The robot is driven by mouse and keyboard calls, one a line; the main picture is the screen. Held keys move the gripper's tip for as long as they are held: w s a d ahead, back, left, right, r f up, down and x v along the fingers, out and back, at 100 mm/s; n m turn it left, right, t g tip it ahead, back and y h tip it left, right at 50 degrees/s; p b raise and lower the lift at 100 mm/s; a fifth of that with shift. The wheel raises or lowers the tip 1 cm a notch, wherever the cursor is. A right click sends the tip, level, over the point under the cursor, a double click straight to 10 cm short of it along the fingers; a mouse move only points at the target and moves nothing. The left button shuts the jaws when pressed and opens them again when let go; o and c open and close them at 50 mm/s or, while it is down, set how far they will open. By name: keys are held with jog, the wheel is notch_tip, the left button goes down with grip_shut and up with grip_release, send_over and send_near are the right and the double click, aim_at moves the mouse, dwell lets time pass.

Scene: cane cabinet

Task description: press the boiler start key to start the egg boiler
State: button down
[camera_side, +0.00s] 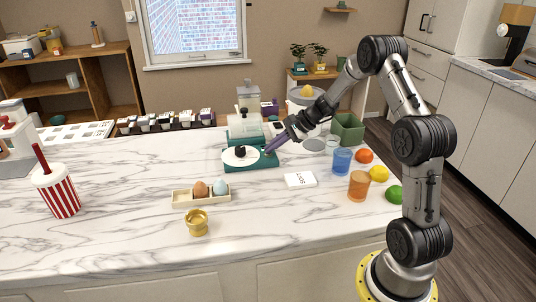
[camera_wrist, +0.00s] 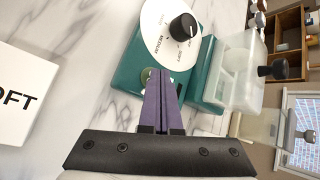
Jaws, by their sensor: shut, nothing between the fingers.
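The egg boiler is teal, with a white dial plate and black knob, and stands mid-counter in the side view (camera_side: 236,163). In the wrist view its teal base (camera_wrist: 128,78) fills the upper middle, with the dial marked "MEDIUM" and other settings. A small round key (camera_wrist: 146,74) shows at the base's near corner, partly hidden by my fingertips. My gripper (camera_side: 268,150) has purple fingers, shut and empty, angled down to the boiler's front right corner. In the wrist view the fingertips (camera_wrist: 160,72) overlap the key; I cannot tell whether they touch it.
A white card (camera_side: 300,181) reading "SOFT" lies right of the boiler. A tray (camera_side: 181,199) with two eggs and a gold cup (camera_side: 197,224) stand in front. Blue (camera_side: 342,161) and orange (camera_side: 358,187) cups and fruit are at right. A clear-lidded container (camera_wrist: 238,70) adjoins the boiler's dial base.

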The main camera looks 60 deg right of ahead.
aim_at(272, 154)
dwell(0.3)
jog(key=shift+r, duration=0.75)
jog(key=shift+r, duration=0.1)
jog(key=shift+r, duration=2.45)
